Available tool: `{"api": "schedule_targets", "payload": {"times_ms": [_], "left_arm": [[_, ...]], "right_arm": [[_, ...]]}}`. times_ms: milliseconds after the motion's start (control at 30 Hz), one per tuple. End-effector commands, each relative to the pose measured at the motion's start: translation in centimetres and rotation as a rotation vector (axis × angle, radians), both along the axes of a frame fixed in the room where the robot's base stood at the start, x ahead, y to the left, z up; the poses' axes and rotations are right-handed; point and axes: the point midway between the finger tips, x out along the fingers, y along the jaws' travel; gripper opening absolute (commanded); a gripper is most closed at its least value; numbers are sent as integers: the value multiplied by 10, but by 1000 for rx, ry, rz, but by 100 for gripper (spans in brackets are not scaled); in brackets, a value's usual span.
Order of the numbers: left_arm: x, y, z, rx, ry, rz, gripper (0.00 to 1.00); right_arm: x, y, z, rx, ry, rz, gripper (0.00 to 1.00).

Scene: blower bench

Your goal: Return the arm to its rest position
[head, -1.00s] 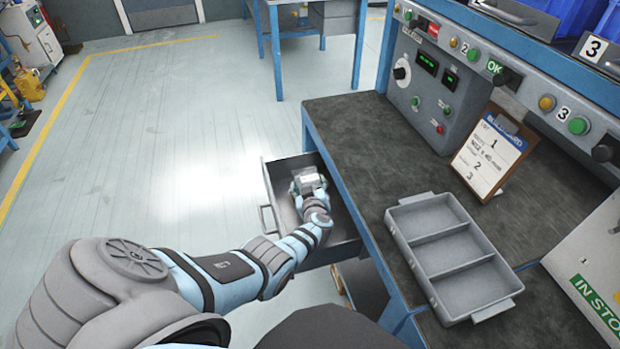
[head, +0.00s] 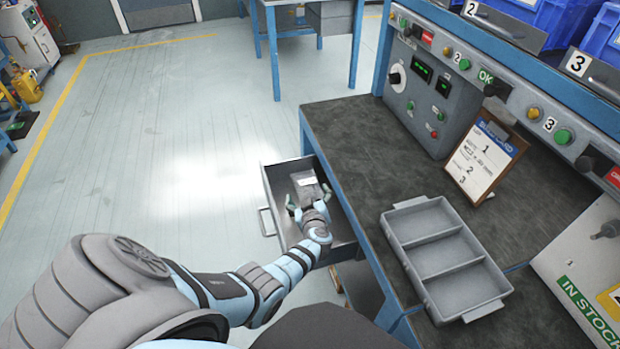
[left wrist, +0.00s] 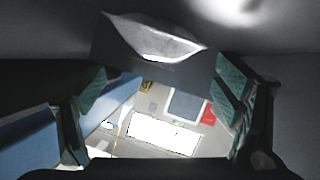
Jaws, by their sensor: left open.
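My left arm reaches in from the left in the head view. Its gripper (head: 308,201) is open over the pulled-out drawer (head: 267,180) under the bench. A silvery packet-like item (head: 306,182) with a pale label lies in the drawer, just beyond the fingers. In the left wrist view the green-padded fingers (left wrist: 160,98) stand wide apart. A grey folded edge (left wrist: 155,38) and a surface with white, blue-grey and red patches (left wrist: 165,132) show between and beyond them; contact with the fingers is not visible. My right gripper is not in view.
The bench top (head: 350,140) stands right of the drawer. It carries an empty grey three-compartment tray (head: 420,205), a clipboard (head: 487,160) and a control panel (head: 425,85). Open floor (head: 160,150) lies left of the drawer.

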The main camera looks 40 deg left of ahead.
Motion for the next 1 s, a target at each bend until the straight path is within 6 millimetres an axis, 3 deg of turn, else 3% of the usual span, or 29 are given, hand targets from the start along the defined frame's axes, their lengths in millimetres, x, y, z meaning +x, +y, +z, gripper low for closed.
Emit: {"api": "schedule_targets", "payload": {"times_ms": [33,233,800,867,933,1000], "left_arm": [[-7,-6,8,-1,0,1,84],[-20,-19,11,1,1,1,84],[-18,-16,14,-8,-9,-2,84],[-13,-5,23,-33,-37,-8,84],[1,15,45,-93,-107,-28,84],[22,43,86,-184,-221,-73,84]], "right_arm": [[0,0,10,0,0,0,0],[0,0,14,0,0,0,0],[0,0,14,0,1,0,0],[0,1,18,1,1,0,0],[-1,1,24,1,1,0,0],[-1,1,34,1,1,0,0]]}}
